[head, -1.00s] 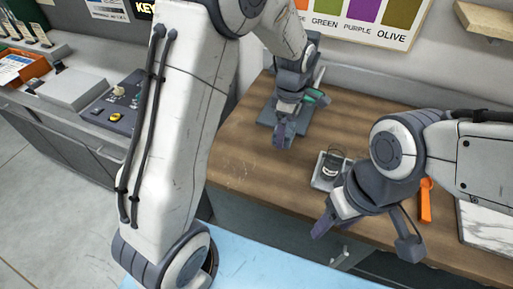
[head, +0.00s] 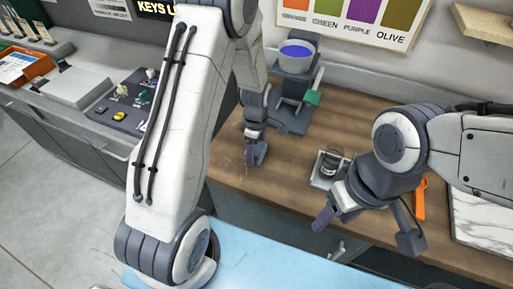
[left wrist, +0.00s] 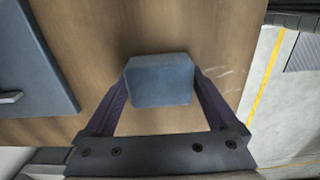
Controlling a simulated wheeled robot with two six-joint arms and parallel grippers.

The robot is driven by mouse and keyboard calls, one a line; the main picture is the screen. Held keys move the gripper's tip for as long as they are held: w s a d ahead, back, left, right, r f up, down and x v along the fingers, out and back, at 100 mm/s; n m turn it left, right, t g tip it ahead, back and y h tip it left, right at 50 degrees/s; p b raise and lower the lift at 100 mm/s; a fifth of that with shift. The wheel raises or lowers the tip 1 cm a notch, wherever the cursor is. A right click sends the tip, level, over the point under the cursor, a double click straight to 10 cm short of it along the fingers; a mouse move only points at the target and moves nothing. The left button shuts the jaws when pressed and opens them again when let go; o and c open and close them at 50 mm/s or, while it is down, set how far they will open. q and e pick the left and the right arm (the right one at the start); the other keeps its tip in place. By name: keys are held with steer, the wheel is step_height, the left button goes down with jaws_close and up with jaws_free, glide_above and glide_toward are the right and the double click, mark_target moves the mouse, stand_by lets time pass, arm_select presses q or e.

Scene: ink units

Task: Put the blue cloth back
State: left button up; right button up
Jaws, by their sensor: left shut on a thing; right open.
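My left gripper (head: 256,146) is shut on the blue cloth (left wrist: 160,80), a folded, block-like dull blue piece between the two fingers in the left wrist view. In the head view the cloth (head: 260,153) shows partly at the fingertips, low over the wooden bench (head: 225,135). I cannot tell if it touches the bench. My right gripper (head: 366,230) is open and empty over the bench's front edge, on the right. The ink unit (head: 292,118) stands behind my left gripper, with a bowl of blue ink (head: 297,52) on top and a green part (head: 313,96) at its side.
A small dark jar (head: 329,164) stands on a grey plate left of my right arm. An orange tool (head: 420,203) and a marble slab (head: 483,228) lie at the right. A control box (head: 118,105) is at the left. The bench around my left gripper is clear.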

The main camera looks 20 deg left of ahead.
mark_target(258, 149)
arm_select(q)
steer(key=shift+f, duration=0.15)
steer(key=o, duration=1.1)
steer(key=shift+w+r, duration=0.1)
steer(key=shift+r, duration=0.2)
step_height(258, 149, up, 12)
steer(key=b, duration=0.2)
steer(key=s+d+r+m, duration=0.5)
steer(key=s+d+m, duration=0.7)
steer(key=m, duration=0.1)
steer(key=s+m, duration=0.4)
steer(key=s+d+m, duration=0.1)
steer(key=s+m, duration=0.3)
steer(key=s+d+m+h, duration=0.1)
steer(key=s+m, duration=0.3)
steer(key=shift+d+r, duration=0.1)
steer(key=shift+r, duration=0.15)
